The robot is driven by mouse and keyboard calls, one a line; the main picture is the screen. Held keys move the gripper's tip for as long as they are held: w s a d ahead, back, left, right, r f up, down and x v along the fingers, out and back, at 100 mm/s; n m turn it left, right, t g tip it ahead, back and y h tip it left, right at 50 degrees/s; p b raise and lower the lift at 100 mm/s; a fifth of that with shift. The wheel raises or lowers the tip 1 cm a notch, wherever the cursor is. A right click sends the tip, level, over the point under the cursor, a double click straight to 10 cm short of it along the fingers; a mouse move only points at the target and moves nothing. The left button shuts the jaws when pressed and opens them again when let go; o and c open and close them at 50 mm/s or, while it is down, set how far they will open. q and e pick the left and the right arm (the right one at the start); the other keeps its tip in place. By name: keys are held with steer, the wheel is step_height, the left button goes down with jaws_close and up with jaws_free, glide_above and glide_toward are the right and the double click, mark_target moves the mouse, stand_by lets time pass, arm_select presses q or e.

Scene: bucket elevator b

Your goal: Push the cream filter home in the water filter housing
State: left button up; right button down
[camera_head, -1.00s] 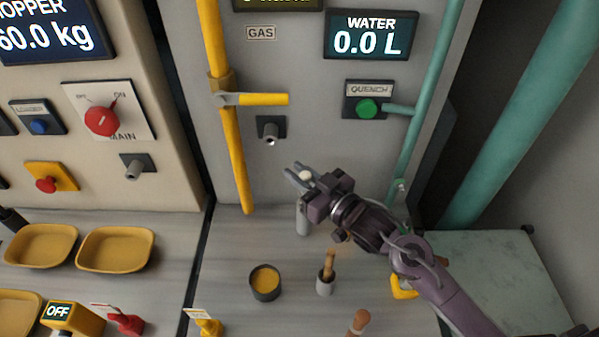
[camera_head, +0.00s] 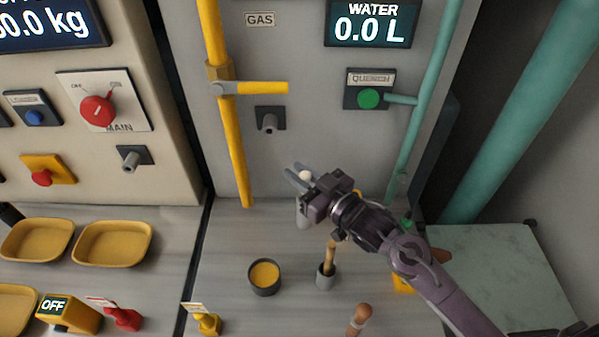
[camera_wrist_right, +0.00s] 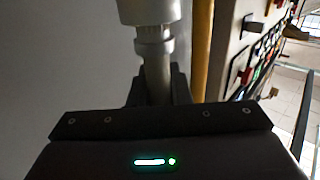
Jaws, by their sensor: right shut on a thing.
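Directly below the gripper is a pale grey upright cylinder, seemingly the water filter housing (camera_head: 303,216), partly hidden by the gripper. In the right wrist view the filter's narrow stem (camera_wrist_right: 157,75) stands between the fingers. It runs straight, in line, to the collar and wider body of the housing (camera_wrist_right: 147,10). I cannot tell how deep the filter sits. My left gripper is not in view.
The yellow gas pipe (camera_head: 233,140) and its lever (camera_head: 255,88) are left of the gripper, the green water pipe (camera_head: 418,120) right. A cup (camera_head: 264,278) and a holder with a wooden-handled tool (camera_head: 326,278) stand on the counter in front.

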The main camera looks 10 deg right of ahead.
steer(key=shift+a+f, duration=0.1)
steer(key=shift+f, duration=0.4)
steer(key=shift+s+a+f+b, duration=0.1)
steer(key=shift+s+f+b, duration=0.1)
steer(key=shift+f+b, duration=0.2)
steer(key=shift+w+r+p, duration=0.15)
steer(key=shift+r+p, duration=0.65)
steer(key=shift+p, duration=0.05)
steer(key=shift+r+p, duration=0.7)
steer(key=shift+r, duration=0.25)
step_height(320, 180, up, 7)
steer(key=p, duration=0.6)
steer(key=shift+d, duration=0.2)
steer(key=shift+p, duration=0.8)
stand_by(0.9)
